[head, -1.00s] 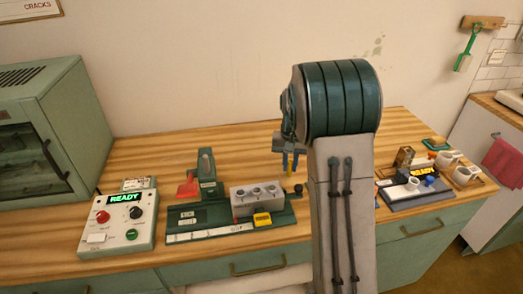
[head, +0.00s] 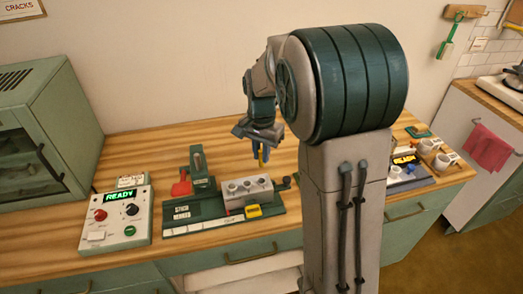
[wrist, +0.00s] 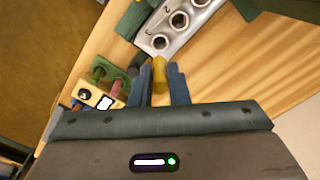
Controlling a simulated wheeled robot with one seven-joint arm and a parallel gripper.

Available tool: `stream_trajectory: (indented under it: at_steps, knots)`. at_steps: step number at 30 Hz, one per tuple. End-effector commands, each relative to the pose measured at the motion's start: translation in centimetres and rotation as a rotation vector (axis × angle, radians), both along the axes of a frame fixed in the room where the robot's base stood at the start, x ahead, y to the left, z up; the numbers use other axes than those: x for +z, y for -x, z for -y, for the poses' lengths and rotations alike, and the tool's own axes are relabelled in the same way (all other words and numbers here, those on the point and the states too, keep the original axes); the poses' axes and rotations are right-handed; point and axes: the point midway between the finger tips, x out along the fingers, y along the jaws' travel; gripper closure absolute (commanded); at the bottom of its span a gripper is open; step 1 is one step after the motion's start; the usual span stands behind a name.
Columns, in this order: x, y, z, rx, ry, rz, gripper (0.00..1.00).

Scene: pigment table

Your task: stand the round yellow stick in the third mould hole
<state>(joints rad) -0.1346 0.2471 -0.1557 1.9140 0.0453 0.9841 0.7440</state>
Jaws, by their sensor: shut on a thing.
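My gripper (head: 261,152) is shut on the round yellow stick (wrist: 159,74), which sits between its two blue fingers in the wrist view. In the head view the stick (head: 262,157) hangs roughly upright. The grey mould block (head: 245,194) has three round holes in its top and stands on a green base. The stick is apart from the block, above and behind its right end. In the wrist view the mould block (wrist: 168,53) is ahead of the fingers, and its nearest hole (wrist: 159,42) lies just beyond the stick. The stick's lower tip is hard to make out.
A dark knob (head: 286,182) is at the base's right end. A control box (head: 117,217) reads READY. Bare wood lies behind the block.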

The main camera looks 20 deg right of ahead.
Motion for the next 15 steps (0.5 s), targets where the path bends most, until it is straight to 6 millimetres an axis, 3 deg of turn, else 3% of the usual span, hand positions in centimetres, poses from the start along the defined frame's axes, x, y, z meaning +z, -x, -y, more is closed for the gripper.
stream_trajectory:
  at_steps: [15]
  knots:
    - [-4.5,0.0,0.0,0.000,0.000,0.000,1.00]
